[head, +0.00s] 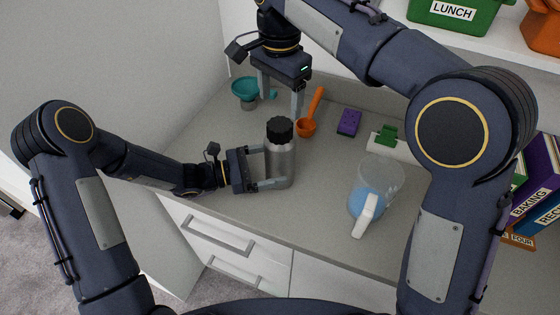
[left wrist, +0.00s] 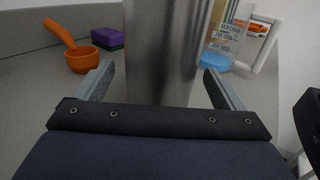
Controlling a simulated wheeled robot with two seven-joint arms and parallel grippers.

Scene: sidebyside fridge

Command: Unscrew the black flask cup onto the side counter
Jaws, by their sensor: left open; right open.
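A steel flask (head: 281,165) stands upright on the grey counter (head: 300,225), with its black cup (head: 280,130) on top. My left gripper (head: 270,166) is open, with its fingers on either side of the flask body; the flask fills the middle of the left wrist view (left wrist: 166,50), where gaps show beside the fingers. The cup is outside the left wrist view. My right gripper (head: 280,97) is open and empty, pointing down above and slightly behind the cup, apart from it.
A teal funnel (head: 245,92), orange scoop (head: 309,122), purple sponge (head: 349,122) and green clip (head: 387,136) lie behind. A jug with blue contents (head: 368,200) stands to the right. The counter's front edge is near the flask, above white drawers (head: 215,228).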

